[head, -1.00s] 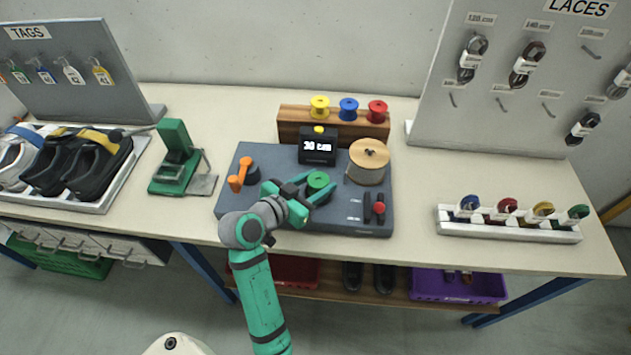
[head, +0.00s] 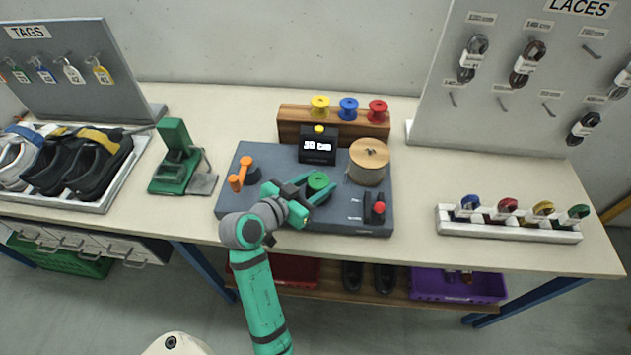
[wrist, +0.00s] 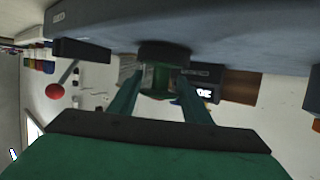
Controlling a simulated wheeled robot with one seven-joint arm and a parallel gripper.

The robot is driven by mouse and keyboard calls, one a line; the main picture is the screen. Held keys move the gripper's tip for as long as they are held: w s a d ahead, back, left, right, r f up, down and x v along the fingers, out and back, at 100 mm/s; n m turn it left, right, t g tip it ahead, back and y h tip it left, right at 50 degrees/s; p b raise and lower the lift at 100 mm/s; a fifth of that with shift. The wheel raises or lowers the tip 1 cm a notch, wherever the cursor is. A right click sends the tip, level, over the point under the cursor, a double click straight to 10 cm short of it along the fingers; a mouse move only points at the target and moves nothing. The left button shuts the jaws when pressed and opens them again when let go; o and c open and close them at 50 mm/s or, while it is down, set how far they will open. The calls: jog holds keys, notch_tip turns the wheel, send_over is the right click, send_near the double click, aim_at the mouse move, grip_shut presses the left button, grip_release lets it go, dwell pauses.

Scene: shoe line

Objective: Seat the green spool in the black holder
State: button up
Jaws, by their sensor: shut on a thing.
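The green spool (head: 318,180) is at the middle of the grey machine, between the fingers of my gripper (head: 316,191). My gripper is shut on it. In the wrist view the spool (wrist: 158,88) shows between the two green fingers, partly hidden by them. The black holder (wrist: 165,52) is a short dark cylinder on the machine's surface, in line with the spool and right against or very near it. I cannot tell how deep the spool sits in it. In the head view the holder is mostly hidden by the spool and gripper.
The grey machine (head: 240,205) carries an orange lever (head: 240,176), a black display (head: 317,146), a wooden-topped reel (head: 368,162) and a red-knobbed lever (head: 379,208). A wooden rack (head: 293,126) with yellow, blue and red spools stands behind.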

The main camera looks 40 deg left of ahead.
jog(key=shift+f, duration=0.35)
jog(key=o, duration=0.8)
jog(key=shift+s, duration=0.15)
jog(key=shift+v, duration=5.3)
